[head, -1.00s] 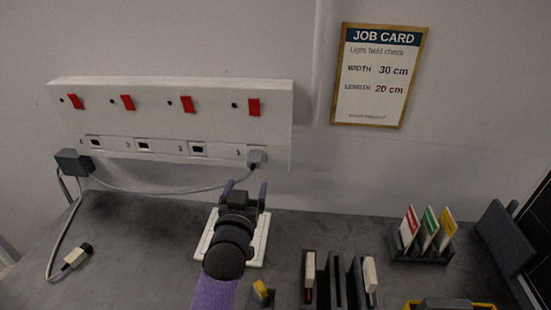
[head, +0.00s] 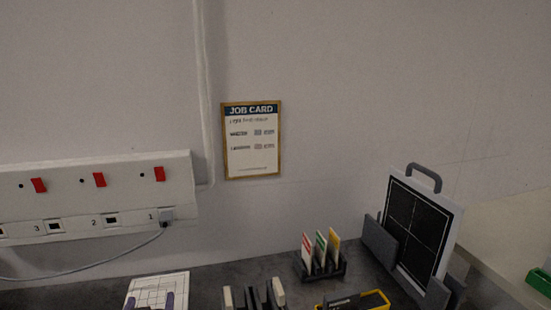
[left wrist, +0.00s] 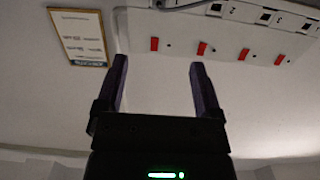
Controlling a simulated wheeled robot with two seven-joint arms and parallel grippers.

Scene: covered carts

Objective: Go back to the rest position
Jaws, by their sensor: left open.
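My left gripper (head: 149,301) shows only by its purple fingertips at the bottom edge of the head view, in front of a white gridded sheet (head: 160,286). In the left wrist view my left gripper (left wrist: 157,72) is open, with nothing between its two fingers. That view is upside down and faces the wall. My right gripper is in no view.
A white socket panel (head: 118,166) with red switches is on the wall; a plug (head: 166,214) sits at socket 1. A job card (head: 252,142) hangs beside it. The bench holds a card rack (head: 321,269), a yellow-black item (head: 355,300) and a framed black panel (head: 415,228).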

